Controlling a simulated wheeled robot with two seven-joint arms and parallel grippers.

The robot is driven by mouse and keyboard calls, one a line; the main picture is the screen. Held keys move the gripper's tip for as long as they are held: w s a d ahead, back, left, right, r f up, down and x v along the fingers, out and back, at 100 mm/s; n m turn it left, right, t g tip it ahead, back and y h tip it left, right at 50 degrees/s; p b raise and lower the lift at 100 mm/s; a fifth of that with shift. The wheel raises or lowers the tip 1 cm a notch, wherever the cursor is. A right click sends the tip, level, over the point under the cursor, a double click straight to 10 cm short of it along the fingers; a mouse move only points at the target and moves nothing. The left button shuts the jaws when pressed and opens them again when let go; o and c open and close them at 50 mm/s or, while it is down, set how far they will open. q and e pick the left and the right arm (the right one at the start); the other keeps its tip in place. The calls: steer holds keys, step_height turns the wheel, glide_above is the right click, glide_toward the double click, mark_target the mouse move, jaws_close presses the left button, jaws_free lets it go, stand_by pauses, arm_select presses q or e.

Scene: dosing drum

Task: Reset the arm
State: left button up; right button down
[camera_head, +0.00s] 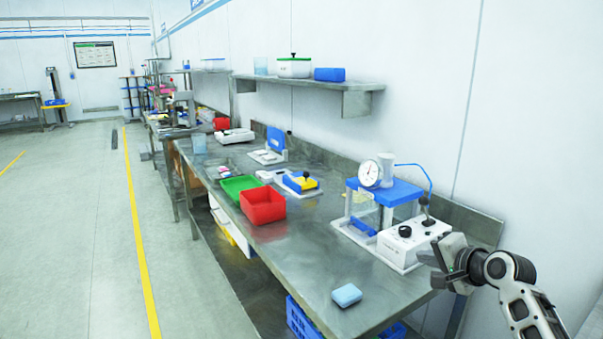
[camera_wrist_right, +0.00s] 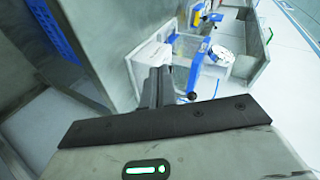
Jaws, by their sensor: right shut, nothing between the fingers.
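My right gripper (camera_head: 438,274) is at the lower right of the head view, beside the near end of the metal bench. It is shut and holds nothing. In the right wrist view its closed fingers (camera_wrist_right: 158,88) point toward the bench and the dosing device. The dosing device (camera_head: 385,192), with a blue top, a round dial gauge (camera_head: 370,173) and a white control box (camera_head: 413,240) with a black knob and a lever, stands on the bench just left of my gripper. The left gripper is not in view.
The metal bench (camera_head: 318,262) runs along the wall. On it are a light blue block (camera_head: 347,295), a red bin (camera_head: 263,206) and a green tray (camera_head: 241,186). A shelf (camera_head: 310,82) hangs above. Blue crates (camera_head: 303,318) sit below. The floor at left is clear.

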steer(key=w+d+r+n+t+h, duration=0.3)
steer(key=d+r+n+t+h, duration=0.3)
steer(key=n, duration=0.6)
steer(key=s+a+f+n+g+y, duration=0.15)
steer(key=s+a+f, duration=0.35)
steer(key=s+f, duration=0.5)
steer(key=s+a+f+n+g+y, duration=0.1)
steer(key=s+a+f+g, duration=0.3)
steer(key=s+f, duration=0.6)
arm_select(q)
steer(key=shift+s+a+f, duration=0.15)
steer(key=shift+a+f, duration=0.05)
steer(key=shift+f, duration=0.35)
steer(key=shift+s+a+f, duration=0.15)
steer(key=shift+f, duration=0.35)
arm_select(e)
steer(key=s+a+f+g, duration=0.1)
steer(key=s+a+f, duration=0.3)
steer(key=s, duration=0.5)
steer(key=s+a+f+m+g+y, duration=0.1)
steer(key=s+a+f, duration=0.3)
steer(key=s, duration=0.5)
steer(key=shift+s+a+f, duration=0.35)
steer(key=shift+s+f, duration=0.05)
steer(key=shift+f, duration=0.25)
